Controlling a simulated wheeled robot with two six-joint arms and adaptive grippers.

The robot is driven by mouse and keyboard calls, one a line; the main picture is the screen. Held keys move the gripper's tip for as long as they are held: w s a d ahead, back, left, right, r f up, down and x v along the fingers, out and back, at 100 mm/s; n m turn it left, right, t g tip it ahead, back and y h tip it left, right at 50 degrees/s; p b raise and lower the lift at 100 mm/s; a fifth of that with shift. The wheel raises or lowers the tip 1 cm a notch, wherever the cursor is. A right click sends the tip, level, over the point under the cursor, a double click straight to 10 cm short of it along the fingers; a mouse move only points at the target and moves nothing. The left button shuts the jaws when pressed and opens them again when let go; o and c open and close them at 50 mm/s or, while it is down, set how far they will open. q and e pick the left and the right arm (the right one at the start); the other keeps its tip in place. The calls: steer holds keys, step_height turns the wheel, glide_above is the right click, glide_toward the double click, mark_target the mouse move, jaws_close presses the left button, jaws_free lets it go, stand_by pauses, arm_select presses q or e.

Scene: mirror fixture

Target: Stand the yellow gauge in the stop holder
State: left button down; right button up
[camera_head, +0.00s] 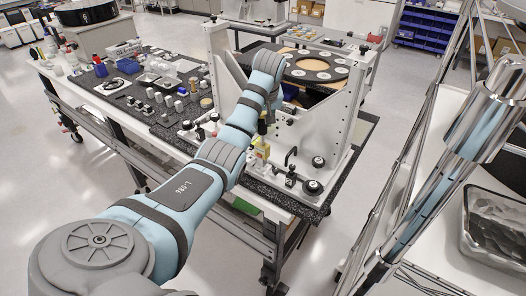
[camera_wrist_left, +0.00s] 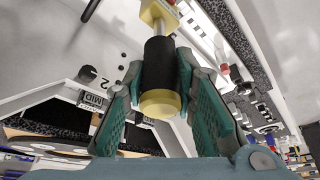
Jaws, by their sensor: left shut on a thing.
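The yellow gauge (camera_wrist_left: 160,104) has a black grip, a yellow end cap and a yellow block on a metal stem. In the left wrist view my left gripper (camera_wrist_left: 160,68) is shut on the black grip, one teal finger on each side. The gauge's far tip is out of the wrist frame. I cannot tell which part is the stop holder; small fittings stand on the table near the gauge. My right gripper is out of view.
A white fixture frame (camera_head: 341,125) with a round dark plate (camera_head: 318,66) stands behind and right of the gripper. Black knobs (camera_head: 313,187) and a black clamp sit in front. Small parts crowd the table's left (camera_head: 170,98). A wire shelf stands at right.

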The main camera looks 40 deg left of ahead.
arm_select(q)
steer(key=shift+f, duration=0.8)
steer(key=shift+r, duration=0.15)
steer(key=shift+r, duration=1.35)
